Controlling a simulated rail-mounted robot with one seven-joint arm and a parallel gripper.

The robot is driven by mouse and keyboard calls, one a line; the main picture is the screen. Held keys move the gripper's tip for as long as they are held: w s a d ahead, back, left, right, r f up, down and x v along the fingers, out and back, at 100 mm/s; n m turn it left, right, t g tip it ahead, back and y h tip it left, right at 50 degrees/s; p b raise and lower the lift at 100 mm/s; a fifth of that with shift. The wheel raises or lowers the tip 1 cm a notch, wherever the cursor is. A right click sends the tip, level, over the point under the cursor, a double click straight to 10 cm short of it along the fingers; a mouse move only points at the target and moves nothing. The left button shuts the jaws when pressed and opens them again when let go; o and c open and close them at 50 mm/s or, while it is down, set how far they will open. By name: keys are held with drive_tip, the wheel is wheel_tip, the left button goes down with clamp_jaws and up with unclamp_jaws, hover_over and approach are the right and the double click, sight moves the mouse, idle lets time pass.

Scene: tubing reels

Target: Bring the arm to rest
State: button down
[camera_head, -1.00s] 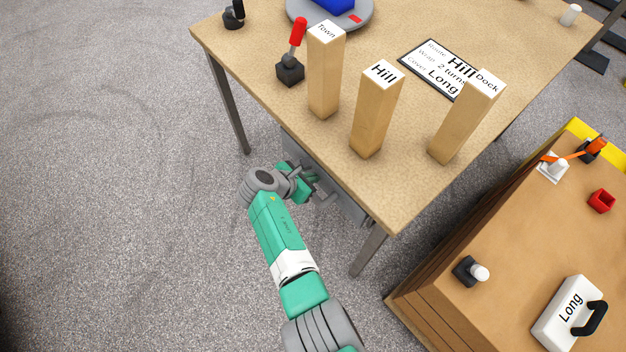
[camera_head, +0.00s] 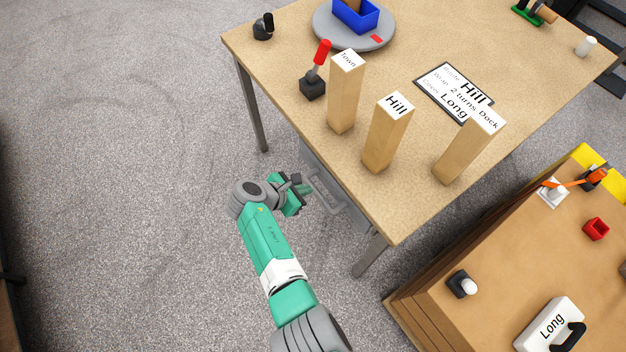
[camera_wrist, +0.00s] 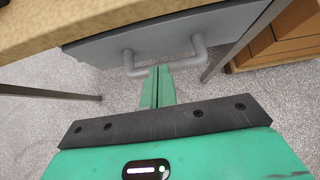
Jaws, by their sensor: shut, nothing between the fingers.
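My gripper (camera_head: 303,188) is low beside the near left side of the wooden table, with its arm reaching up from the bottom of the head view. In the wrist view, its two green fingers (camera_wrist: 157,86) are pressed together with nothing between them. Just beyond the fingertips is the grey bar handle (camera_wrist: 165,66) of a grey drawer (camera_wrist: 120,42) under the tabletop. The fingers are not around the handle; I cannot tell whether they touch it. The drawer also shows dimly in the head view (camera_head: 345,205).
The table (camera_head: 410,215) bears posts marked Town (camera_head: 345,95), Hill (camera_head: 388,135) and Dock (camera_head: 465,150), a red-handled lever (camera_head: 315,80), and a turntable (camera_head: 350,35) with a blue box. A brown crate (camera_head: 500,280) stands at right. Open carpet lies to the left.

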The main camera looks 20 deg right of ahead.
drive_tip(key=shift+a+r, duration=0.1)
drive_tip(key=shift+a, duration=0.1)
